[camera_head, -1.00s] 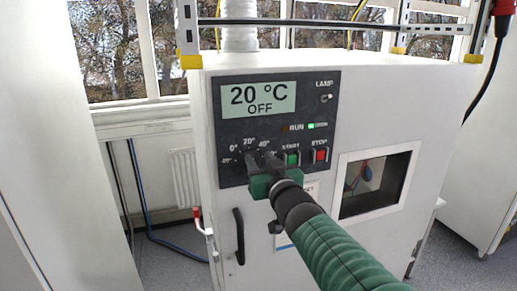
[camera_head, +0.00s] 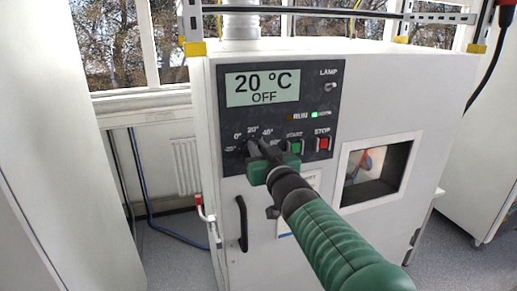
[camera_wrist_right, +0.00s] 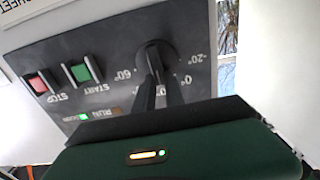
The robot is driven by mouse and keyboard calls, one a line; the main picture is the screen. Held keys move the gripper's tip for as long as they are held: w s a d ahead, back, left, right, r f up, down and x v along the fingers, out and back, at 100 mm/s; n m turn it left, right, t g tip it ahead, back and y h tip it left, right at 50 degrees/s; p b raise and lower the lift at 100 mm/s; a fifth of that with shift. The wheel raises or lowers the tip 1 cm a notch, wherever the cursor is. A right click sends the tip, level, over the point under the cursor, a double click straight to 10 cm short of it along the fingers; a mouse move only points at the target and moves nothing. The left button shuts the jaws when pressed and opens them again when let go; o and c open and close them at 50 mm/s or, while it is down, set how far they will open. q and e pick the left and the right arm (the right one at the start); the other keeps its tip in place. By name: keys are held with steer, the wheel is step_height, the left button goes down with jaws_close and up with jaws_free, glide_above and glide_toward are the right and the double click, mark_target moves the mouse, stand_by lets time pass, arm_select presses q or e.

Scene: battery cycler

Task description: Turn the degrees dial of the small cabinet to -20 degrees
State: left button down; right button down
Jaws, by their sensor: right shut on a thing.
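The small cabinet (camera_head: 290,240) is white with a black control panel (camera_head: 232,122). Its display (camera_head: 262,88) reads 20 °C and OFF. The degrees dial (camera_wrist_right: 160,58) is dark and round. Marks for -20°, 0° and 60° show around it in the wrist view, upside down. My right gripper (camera_head: 258,148) is shut on the dial, its two dark fingers (camera_wrist_right: 160,92) reaching onto the knob. The fingers cover much of the dial in the head view, and its exact pointing is hard to tell. My left gripper is not in view.
Beside the dial are a green START button (camera_head: 296,146) and a red STOP button (camera_head: 323,143). A LAMP switch (camera_head: 330,86) sits above. Below are a black door handle (camera_head: 242,223) and a window (camera_head: 382,170). Blue cables (camera_head: 178,239) run at the left.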

mark_target(245, 152)
steer(key=n+b, duration=0.3)
steer(key=n, duration=0.1)
steer(key=a+f+n+b, duration=0.1)
steer(key=n+b, duration=0.3)
steer(key=a+f+n+b, duration=0.1)
steer(key=n+b, duration=0.2)
steer(key=n, duration=0.1)
steer(key=shift+s+n, duration=0.25)
steer(key=shift+n, duration=0.05)
steer(key=shift+a+f+n+b, duration=0.15)
steer(key=shift+n+b, duration=0.2)
steer(key=shift+n, duration=0.45)
steer(key=shift+a+f+n+b, duration=0.1)
steer(key=shift+n+b, duration=0.25)
steer(key=shift+n, duration=0.45)
steer(key=c, duration=1.6)
jaws_free()
steer(key=shift+o, duration=1)
steer(key=shift+r, duration=0.1)
